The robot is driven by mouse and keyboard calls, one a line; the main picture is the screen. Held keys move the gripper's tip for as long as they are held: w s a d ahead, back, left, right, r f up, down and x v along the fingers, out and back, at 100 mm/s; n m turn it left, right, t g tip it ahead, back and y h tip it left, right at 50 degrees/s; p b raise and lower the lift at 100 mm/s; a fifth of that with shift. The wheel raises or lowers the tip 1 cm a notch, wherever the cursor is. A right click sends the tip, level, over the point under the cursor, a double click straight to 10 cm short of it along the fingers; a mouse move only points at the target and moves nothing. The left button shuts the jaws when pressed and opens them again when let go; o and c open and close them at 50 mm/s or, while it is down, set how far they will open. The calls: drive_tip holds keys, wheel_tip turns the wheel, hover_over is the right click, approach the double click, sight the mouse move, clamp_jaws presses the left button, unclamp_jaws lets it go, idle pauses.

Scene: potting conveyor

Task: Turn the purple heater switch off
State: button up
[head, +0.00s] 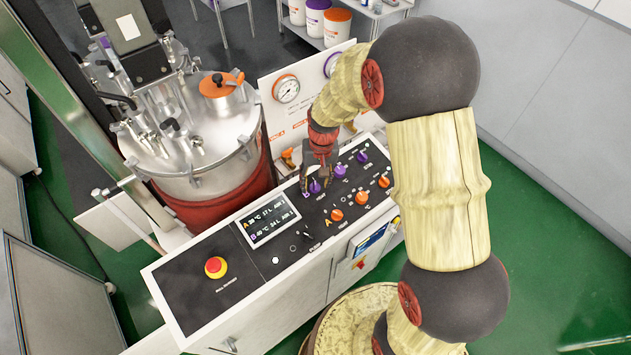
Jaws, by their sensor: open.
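The control panel (190,283) has a row of purple knobs at the back and a row of orange knobs in front. The leftmost purple knob (315,187) is at my gripper; the small label by it is too small to read surely, and its on or off setting cannot be told. My gripper (317,181) points down with its fingers open around or just above this knob; contact cannot be told. The middle purple knob (340,171) and the right purple knob (362,157) stand clear of the fingers.
Orange knobs (336,214) sit in front of the purple ones. A red stop button (215,266) and a display (268,221) are on the left. A gauge board (286,90) rises behind, beside a steel tank (205,150). Green floor (540,240) is open at right.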

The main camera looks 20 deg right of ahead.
drive_tip(key=shift+w+f, duration=0.1)
drive_tip(key=shift+f, duration=0.35)
drive_tip(key=c, duration=1.1)
drive_tip(key=shift+n, duration=0.4)
drive_tip(key=shift+c, duration=0.2)
drive_tip(key=n+h+b, duration=0.1)
drive_tip(key=n+b, duration=0.1)
drive_tip(key=n, duration=0.3)
drive_tip(key=shift+b, duration=0.35)
drive_tip(key=n, duration=0.3)
drive_tip(key=n+b, duration=0.1)
drive_tip(key=n, duration=0.1)
drive_tip(key=shift+a+n+t+h, duration=0.1)
drive_tip(key=shift+n+t+h, duration=0.2)
drive_tip(key=shift+n, duration=0.1)
